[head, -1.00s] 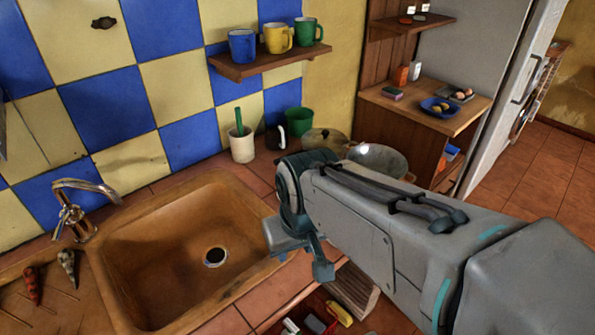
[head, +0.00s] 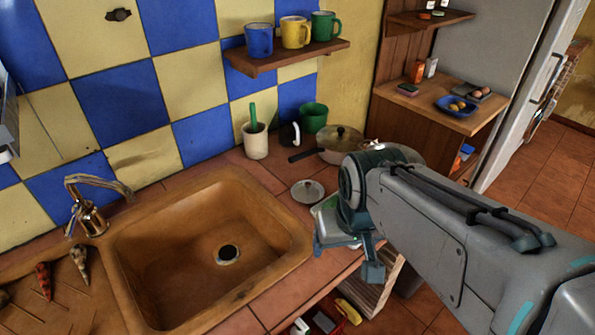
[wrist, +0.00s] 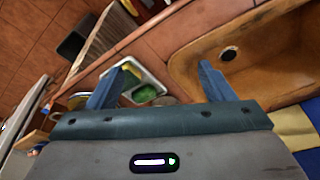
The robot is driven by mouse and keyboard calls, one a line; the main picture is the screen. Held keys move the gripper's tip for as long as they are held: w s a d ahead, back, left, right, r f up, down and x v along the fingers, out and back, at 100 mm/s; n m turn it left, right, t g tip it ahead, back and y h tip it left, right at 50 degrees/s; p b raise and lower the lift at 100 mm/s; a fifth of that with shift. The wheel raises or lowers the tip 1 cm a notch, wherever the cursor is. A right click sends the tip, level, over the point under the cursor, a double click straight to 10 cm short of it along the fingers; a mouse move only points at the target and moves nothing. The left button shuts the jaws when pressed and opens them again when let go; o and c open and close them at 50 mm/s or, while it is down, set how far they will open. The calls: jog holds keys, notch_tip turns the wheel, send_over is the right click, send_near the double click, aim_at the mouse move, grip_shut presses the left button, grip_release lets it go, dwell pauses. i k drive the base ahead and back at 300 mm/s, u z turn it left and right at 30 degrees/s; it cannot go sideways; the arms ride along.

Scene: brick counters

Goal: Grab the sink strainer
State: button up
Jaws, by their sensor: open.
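The sink's drain (head: 228,254) shows as a dark hole with a pale metal ring in the brown basin; it also shows in the wrist view (wrist: 229,53). A small round silver disc with a knob (head: 307,191) lies on the tiled counter right of the sink. I cannot tell for sure which of the two is the strainer. My gripper (head: 346,252) is above the counter's front edge, right of the basin. In the wrist view its two blue fingers (wrist: 160,67) are spread apart with nothing held between them.
A pale tray with a green item (wrist: 148,91) lies below the fingers. The brown sink (head: 283,222) has a tap (head: 90,210) at its left. An open drawer is below.

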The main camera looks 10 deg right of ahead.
aim_at(307, 185)
jog(key=z, duration=0.2)
jog(key=k, duration=0.3)
jog(key=z, duration=1)
jog(key=k, duration=1.05)
jog(key=z, duration=0.8)
jog(key=i, duration=0.85)
jog(key=u, duration=0.5)
jog(key=i, duration=1.15)
jog(key=u, duration=1.6)
jog(key=i, duration=0.5)
jog(key=u, duration=0.5)
